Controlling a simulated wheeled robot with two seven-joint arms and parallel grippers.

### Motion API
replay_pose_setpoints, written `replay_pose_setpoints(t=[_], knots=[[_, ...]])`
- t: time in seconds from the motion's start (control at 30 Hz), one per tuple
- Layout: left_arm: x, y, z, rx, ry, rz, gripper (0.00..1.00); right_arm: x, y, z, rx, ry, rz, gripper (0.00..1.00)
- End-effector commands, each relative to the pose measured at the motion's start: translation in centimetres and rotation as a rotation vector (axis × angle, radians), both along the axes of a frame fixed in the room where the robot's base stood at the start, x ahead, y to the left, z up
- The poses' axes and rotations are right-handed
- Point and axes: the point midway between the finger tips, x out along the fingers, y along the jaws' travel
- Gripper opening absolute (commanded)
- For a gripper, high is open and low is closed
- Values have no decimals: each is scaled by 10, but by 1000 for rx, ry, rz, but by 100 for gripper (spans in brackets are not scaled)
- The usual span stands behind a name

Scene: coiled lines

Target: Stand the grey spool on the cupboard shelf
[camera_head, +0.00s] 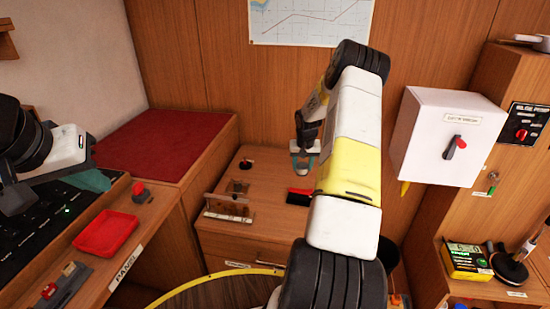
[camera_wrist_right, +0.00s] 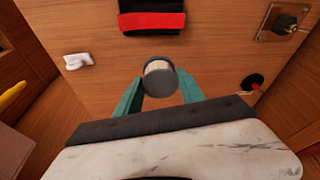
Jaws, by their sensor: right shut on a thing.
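A wooden cupboard (camera_head: 512,75) with an open lower shelf (camera_head: 490,286) stands at the right.
A red-and-black brush (camera_head: 299,196) and a small rack (camera_head: 228,206) are on the cabinet top. A white switch box (camera_head: 432,150) juts out beside the cupboard. A yellow box (camera_head: 467,262) occupies part of the shelf. A red tray (camera_head: 106,233) lies at the left.

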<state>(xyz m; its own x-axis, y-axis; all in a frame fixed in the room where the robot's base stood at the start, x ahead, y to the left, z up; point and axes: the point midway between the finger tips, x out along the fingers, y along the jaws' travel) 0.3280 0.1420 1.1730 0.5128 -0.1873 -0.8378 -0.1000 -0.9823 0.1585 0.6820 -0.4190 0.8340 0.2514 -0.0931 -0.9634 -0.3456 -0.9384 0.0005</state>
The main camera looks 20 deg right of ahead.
Motion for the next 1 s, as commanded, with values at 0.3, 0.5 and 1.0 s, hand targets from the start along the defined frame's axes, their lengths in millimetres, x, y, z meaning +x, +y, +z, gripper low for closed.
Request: replay_pose_setpoints(t=[0.3,0.5,1.0], knots=[[0,0,0,0,0,0,0,-1,33,27,1,-3,41,0],[0,0,0,0,0,0,0,-21,123,68,3,-5,154,0],[0,0,0,0,0,0,0,-116,263,120,0,0,352,0]])
